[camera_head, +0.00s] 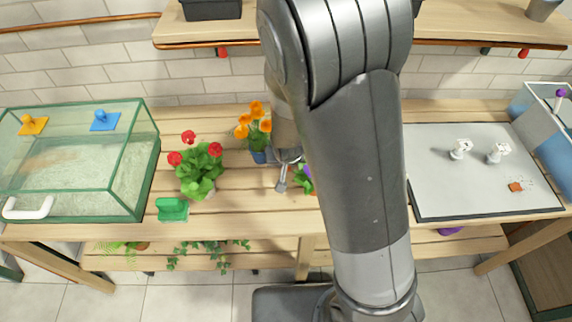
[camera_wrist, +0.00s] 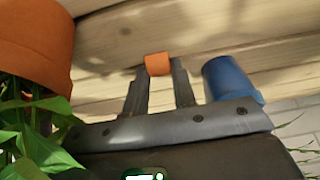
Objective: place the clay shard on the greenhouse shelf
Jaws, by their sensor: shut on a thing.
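In the wrist view my gripper (camera_wrist: 159,72) is shut on a small orange clay shard (camera_wrist: 158,63) at its fingertips. A pale plank surface lies just beyond the shard; I cannot tell whether the two touch. In the head view my arm covers the middle, and the shard in my gripper cannot be made out there. An upper wooden shelf (camera_head: 470,26) runs along the wall, and a lower wooden shelf (camera_head: 205,260) runs below the bench. I cannot tell which of these is the greenhouse shelf.
In the wrist view a terracotta pot (camera_wrist: 35,45) with leaves is at the left; a blue pot (camera_wrist: 232,80) is close right. A red-flowered plant (camera_head: 200,172), glass tank (camera_head: 75,160) and green object (camera_head: 172,209) stand left. A grey tray (camera_head: 440,185) holds an orange piece (camera_head: 516,187).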

